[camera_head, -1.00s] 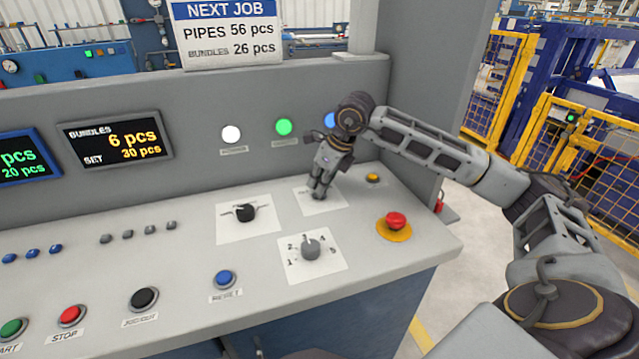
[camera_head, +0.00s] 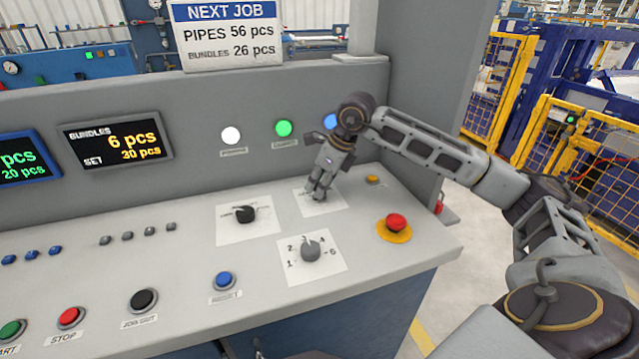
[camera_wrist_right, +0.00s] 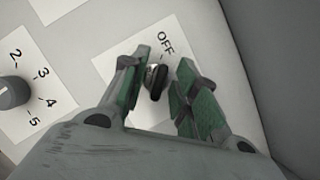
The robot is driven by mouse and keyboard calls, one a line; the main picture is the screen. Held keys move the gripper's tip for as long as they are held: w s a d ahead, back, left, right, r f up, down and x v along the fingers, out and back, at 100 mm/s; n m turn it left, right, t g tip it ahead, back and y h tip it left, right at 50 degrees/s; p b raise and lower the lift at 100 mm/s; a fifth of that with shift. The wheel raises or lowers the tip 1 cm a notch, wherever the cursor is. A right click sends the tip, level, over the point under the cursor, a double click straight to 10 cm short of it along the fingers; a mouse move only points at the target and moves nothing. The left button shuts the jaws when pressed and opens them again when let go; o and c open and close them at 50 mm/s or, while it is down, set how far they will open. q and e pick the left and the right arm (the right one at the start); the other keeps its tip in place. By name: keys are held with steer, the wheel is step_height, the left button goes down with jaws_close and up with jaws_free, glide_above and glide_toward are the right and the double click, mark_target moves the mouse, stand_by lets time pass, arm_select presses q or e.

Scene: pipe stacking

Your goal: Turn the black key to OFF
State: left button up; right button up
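The black key (camera_wrist_right: 155,80) stands on a white label plate (camera_wrist_right: 108,68) marked OFF in the right wrist view. My right gripper (camera_wrist_right: 160,88) has its green-padded fingers on either side of the key, with a visible gap on the right side, so it is open around it. In the head view my right gripper (camera_head: 319,192) points down at the same label plate (camera_head: 335,204) on the sloping panel, and its fingers hide the key. My left gripper is not in view.
Left of the plate is a black selector knob (camera_head: 245,214); in front is a grey numbered knob (camera_head: 310,248). A red emergency button (camera_head: 396,222) and a small yellow button (camera_head: 373,180) sit to the right. The upright panel wall (camera_head: 200,165) rises close behind.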

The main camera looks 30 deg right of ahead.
steer(key=shift+v, duration=0.85)
steer(key=v, duration=1)
steer(key=shift+r, duration=0.2)
